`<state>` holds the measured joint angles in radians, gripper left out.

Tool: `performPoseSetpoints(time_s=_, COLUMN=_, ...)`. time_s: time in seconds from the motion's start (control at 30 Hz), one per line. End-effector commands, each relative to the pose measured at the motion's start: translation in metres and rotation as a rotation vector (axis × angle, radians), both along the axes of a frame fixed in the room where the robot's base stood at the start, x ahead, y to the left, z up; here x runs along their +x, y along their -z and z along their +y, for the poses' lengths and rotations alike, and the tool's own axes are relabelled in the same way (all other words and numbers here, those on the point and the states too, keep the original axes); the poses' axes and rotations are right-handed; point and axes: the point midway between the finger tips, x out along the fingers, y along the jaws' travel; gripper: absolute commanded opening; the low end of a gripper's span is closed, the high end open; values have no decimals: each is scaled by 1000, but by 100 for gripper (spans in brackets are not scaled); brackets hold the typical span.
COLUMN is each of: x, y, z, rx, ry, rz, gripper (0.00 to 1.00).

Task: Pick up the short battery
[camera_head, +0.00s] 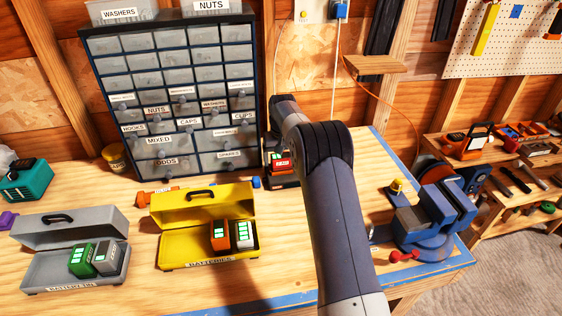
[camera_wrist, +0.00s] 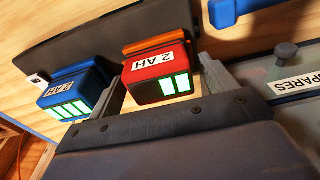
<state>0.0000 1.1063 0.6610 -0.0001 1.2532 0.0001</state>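A red battery (camera_wrist: 163,78) with a "2 AH" label and two lit green bars sits on a dark stand (camera_wrist: 110,35) in the wrist view. It also shows in the head view (camera_head: 281,164), beside the drawer cabinet. A blue battery (camera_wrist: 72,92) with several green bars sits beside it on the left in the wrist view; my arm hides it in the head view. My gripper (camera_wrist: 164,90) is open, one finger on each side of the red battery; I cannot tell whether either finger touches it.
The drawer cabinet (camera_head: 175,38) stands close to the gripper. A yellow box (camera_head: 182,213) holds an orange and a pale battery; a grey box (camera_head: 50,232) holds a green and a grey one. A blue vise (camera_head: 432,222) stands right of my arm.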

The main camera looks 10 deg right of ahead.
Motion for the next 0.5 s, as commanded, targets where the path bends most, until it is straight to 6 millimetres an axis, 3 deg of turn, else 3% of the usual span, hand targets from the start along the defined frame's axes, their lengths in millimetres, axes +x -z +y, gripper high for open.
performPoseSetpoints(time_s=0.5, x=0, y=0, z=0, rx=0, ry=0, rz=0, gripper=37)
